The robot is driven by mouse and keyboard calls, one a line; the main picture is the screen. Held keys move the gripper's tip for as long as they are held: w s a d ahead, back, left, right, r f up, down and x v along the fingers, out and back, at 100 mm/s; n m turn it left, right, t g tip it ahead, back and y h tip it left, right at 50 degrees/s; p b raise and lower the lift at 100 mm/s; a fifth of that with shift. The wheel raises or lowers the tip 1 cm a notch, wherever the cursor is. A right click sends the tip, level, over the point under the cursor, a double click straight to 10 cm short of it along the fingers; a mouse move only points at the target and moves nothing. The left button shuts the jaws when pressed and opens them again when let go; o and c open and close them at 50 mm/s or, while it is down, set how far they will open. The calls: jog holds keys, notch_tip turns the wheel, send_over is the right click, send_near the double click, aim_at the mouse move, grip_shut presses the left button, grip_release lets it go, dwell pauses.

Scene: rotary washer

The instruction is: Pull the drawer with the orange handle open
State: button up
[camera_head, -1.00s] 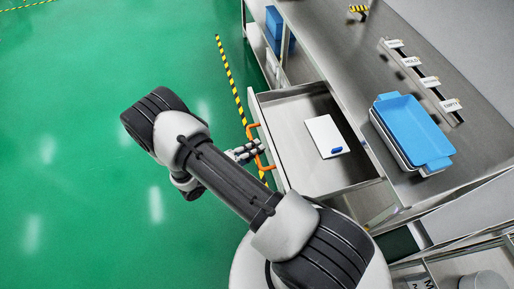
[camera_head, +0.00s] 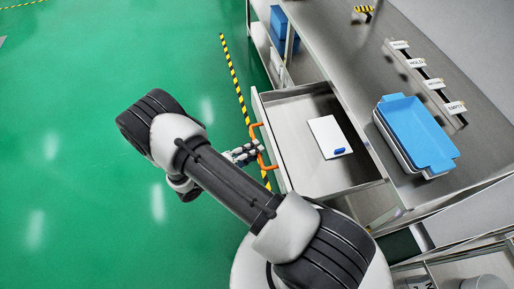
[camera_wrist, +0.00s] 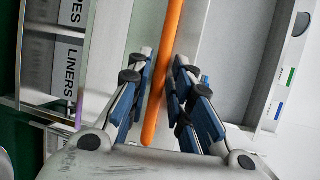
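The drawer (camera_head: 292,105) stands well out from under the steel worktop, with its inside showing. Its orange handle (camera_head: 257,128) is on the front face, on the left side of the picture. My gripper (camera_head: 258,149) is at the handle. In the wrist view the orange handle (camera_wrist: 174,28) runs lengthwise between the blue-padded fingers of my gripper (camera_wrist: 163,82). A white card (camera_head: 326,133) with a blue object (camera_head: 339,151) lies in the drawer.
Blue and white trays (camera_head: 414,120) sit on the worktop (camera_head: 345,65), near a row of label holders (camera_head: 417,62). A blue bin (camera_head: 280,25) is on a shelf at the back. The green floor (camera_head: 80,120) to the left is clear.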

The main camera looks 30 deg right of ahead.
jog(key=v, duration=1)
jog(key=shift+s+a, duration=0.1)
